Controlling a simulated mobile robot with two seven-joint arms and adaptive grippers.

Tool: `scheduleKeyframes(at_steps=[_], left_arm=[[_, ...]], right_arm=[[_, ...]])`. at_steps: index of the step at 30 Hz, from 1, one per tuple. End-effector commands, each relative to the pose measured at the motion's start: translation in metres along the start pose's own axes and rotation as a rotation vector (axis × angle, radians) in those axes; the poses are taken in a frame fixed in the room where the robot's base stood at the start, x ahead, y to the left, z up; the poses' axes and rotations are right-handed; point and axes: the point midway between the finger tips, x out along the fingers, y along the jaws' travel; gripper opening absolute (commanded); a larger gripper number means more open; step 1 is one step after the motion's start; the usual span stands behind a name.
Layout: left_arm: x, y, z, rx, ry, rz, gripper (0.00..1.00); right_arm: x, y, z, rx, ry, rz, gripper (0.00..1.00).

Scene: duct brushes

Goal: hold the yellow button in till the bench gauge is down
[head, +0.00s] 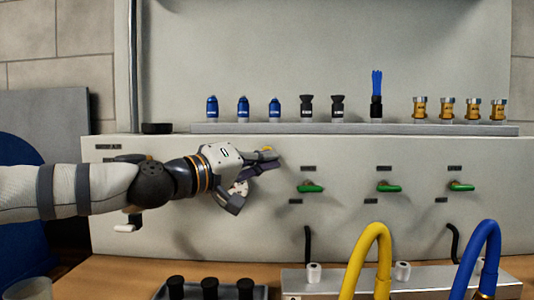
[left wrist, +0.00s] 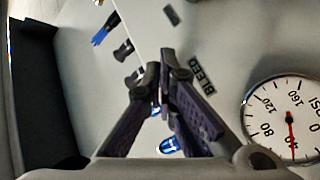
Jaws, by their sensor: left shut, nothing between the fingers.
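My left gripper (head: 270,161) is shut and empty, its fingertips at the panel on the front of the bench. A small piece of the yellow button (head: 266,149) shows at the fingertips; the rest is hidden, and I cannot tell whether it is pressed in. In the left wrist view the closed fingertips (left wrist: 163,76) are beside the BLEED label (left wrist: 203,74), and they hide the button. The round white gauge (left wrist: 262,112) is at the right, cut by the frame edge. Its red needle points down in the picture, near the 40 mark. My right gripper is not in view.
Three green-handled valves (head: 383,187) stick out of the panel to the right. A shelf (head: 355,128) above holds blue, black and brass fittings and a blue brush (head: 376,92). Yellow (head: 368,248) and blue (head: 482,250) hoses rise at the front right.

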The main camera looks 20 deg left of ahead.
Motion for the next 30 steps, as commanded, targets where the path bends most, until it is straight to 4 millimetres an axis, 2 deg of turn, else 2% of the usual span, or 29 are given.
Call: scheduleKeyframes(at_steps=[30], left_arm=[[0.0070,-0.0054,-0.0055,0.000,0.001,-0.001,0.00]], right_arm=[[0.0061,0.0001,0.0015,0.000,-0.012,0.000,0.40]])
